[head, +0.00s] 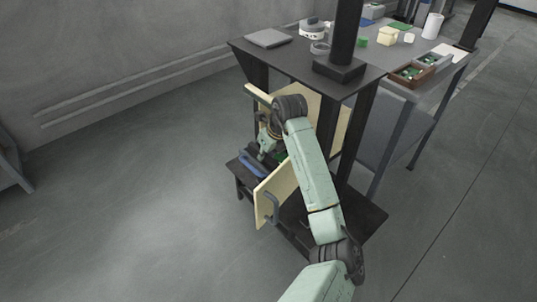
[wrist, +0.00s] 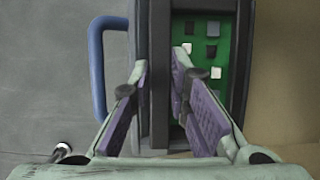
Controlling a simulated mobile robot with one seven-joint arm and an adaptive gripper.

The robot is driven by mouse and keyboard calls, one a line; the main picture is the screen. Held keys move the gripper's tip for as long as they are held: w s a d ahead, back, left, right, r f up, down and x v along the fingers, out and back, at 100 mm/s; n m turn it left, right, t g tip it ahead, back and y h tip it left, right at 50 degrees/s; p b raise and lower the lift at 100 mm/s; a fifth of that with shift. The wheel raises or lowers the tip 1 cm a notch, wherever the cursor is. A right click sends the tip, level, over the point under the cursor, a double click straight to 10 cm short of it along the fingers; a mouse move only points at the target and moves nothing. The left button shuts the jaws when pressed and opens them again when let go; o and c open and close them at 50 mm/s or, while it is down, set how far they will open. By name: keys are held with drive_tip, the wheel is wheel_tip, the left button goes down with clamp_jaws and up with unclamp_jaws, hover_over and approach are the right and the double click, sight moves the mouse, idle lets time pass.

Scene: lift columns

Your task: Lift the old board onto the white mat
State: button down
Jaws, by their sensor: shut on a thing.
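The old board (wrist: 205,50) is green with dark and white chips and lies in a dark recess in the wrist view. In the head view only a bit of green (head: 282,157) shows low in the open cabinet, mostly hidden by my arm. My gripper (wrist: 161,65) is down at the board's left side, its purple-padded fingers closed on a dark bar (wrist: 160,110) along that edge. I cannot tell whether the bar belongs to the board or its holder. A pale flat patch (head: 450,51) at the tabletop's right edge may be the white mat.
Open cream doors (head: 276,190) flank my arm, the near one with a blue handle (head: 273,207). Another blue handle (wrist: 97,65) is left of my fingers. A dark column (head: 345,35) stands on the table. Brown (head: 408,84) and grey trays sit at its right.

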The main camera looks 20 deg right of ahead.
wheel_tip(320, 180, up, 10)
drive_tip(key=b, duration=0.1)
drive_tip(key=shift+r, duration=0.25)
drive_tip(key=shift+r, duration=0.45)
idle(0.6)
drive_tip(key=shift+w+r+p, duration=0.1)
drive_tip(key=shift+r+p, duration=1.25)
drive_tip(key=shift+r, duration=1.2)
